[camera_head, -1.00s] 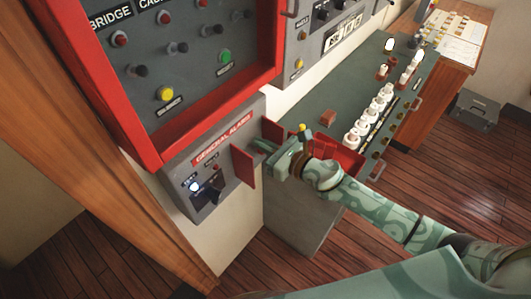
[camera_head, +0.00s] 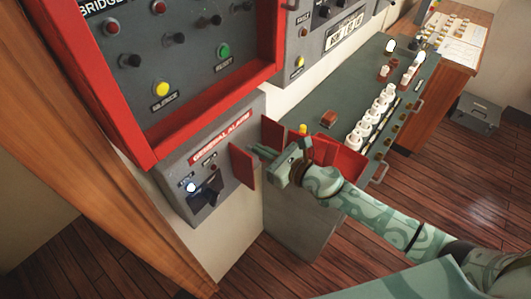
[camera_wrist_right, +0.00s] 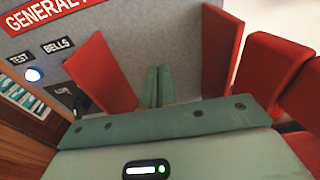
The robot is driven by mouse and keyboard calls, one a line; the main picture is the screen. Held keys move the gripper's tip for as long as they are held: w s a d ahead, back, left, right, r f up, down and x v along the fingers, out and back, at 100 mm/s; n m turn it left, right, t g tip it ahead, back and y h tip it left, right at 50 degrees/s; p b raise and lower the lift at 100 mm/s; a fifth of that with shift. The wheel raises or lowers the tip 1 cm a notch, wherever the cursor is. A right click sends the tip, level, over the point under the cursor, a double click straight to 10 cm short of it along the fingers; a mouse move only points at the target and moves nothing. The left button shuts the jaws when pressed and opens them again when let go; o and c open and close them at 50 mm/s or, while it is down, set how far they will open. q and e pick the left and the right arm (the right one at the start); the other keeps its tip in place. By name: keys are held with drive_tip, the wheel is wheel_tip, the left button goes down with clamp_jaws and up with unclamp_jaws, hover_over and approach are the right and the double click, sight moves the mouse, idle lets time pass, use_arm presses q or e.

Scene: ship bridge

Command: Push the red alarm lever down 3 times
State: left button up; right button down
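The grey general alarm box (camera_head: 222,190) has a red label. Two red plates stand out from its face, a left one (camera_head: 243,166) and a right one (camera_head: 272,132); they also show in the right wrist view, left (camera_wrist_right: 104,72) and right (camera_wrist_right: 220,48). My right gripper (camera_head: 262,152) reaches between these plates. In the right wrist view its fingers (camera_wrist_right: 156,86) are together, pointing at the box face, with nothing seen between them. I cannot make out a separate red lever; the gripper may hide it. My left gripper is out of view.
A red-framed panel (camera_head: 150,145) with buttons overhangs the box. A console (camera_head: 325,95) with white knobs lies to the right, and red parts (camera_head: 340,158) stand just beyond my right gripper. A lit test lamp (camera_head: 191,187) and dark switch (camera_head: 207,188) are left of the plates.

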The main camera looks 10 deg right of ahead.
drive_tip(key=shift+f, duration=0.25)
drive_tip(key=shift+r, duration=0.1)
idle(0.3)
drive_tip(key=shift+r+p, duration=2.05)
drive_tip(key=shift+r, duration=0.25)
drive_tip(key=f+b+v, duration=0.1)
drive_tip(key=v, duration=0.8)
drive_tip(key=shift+r, duration=0.35)
drive_tip(key=shift+r, duration=0.1)
